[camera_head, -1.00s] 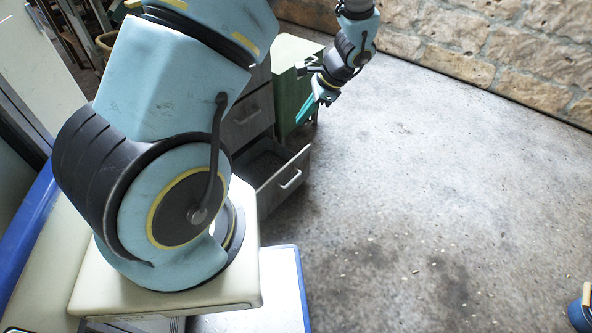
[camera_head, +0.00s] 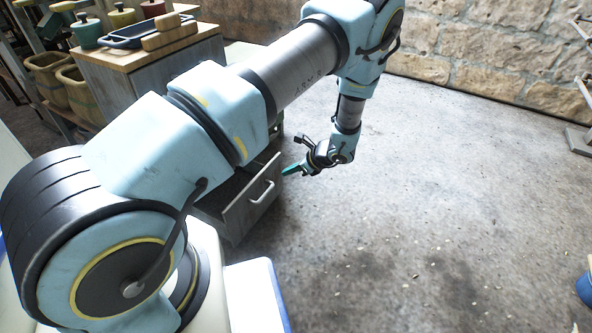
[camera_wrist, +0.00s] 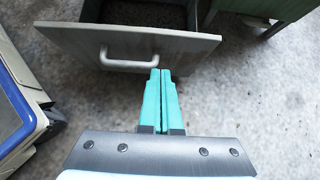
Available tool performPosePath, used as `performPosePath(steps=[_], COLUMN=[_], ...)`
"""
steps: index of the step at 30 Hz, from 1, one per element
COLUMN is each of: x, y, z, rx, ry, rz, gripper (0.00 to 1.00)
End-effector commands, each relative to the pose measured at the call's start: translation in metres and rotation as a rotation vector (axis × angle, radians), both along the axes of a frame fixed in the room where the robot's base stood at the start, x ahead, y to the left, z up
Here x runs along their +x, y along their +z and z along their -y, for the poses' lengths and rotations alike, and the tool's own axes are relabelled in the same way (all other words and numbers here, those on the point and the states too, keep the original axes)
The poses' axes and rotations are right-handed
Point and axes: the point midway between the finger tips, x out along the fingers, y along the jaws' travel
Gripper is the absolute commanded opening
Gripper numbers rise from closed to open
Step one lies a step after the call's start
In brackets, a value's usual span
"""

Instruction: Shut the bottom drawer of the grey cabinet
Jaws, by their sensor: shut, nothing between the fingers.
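The grey cabinet (camera_head: 160,70) stands behind my arm, which hides much of its front. Its bottom drawer is pulled out, with a grey front panel (camera_head: 250,203) and a pale bar handle (camera_head: 263,192). In the wrist view the drawer front (camera_wrist: 195,45) and handle (camera_wrist: 128,58) lie just ahead, and the dark inside shows behind the panel. My gripper (camera_head: 288,170) is shut and empty, just outside the drawer front, to the right of the handle. In the wrist view its teal fingertips (camera_wrist: 160,72) are together, near the panel's lower edge; contact cannot be told.
Canisters (camera_head: 88,30) and a dark tray (camera_head: 140,32) stand on the cabinet top. Pots (camera_head: 50,75) stand to its left. A green piece of furniture (camera_wrist: 265,10) is behind the drawer. The floor (camera_head: 400,200) to the right is clear.

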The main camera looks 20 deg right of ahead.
Motion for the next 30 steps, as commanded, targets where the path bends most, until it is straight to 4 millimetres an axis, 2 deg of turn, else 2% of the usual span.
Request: performPosePath(steps=[1,5,9,14,30], x=[0.006,0.019,0.035,0.044,0.050], y=[-0.011,-0.028,-0.025,-0.023,-0.022], z=[-0.007,-0.019,-0.033,-0.041,-0.047], rx=[0.001,0.000,-0.002,-0.002,-0.002], ry=[0.003,0.004,0.004,0.002,0.002], rz=[0.001,0.001,0.001,0.001,0.001], gripper=[0.00,0.00,0.00,0.00,0.00])
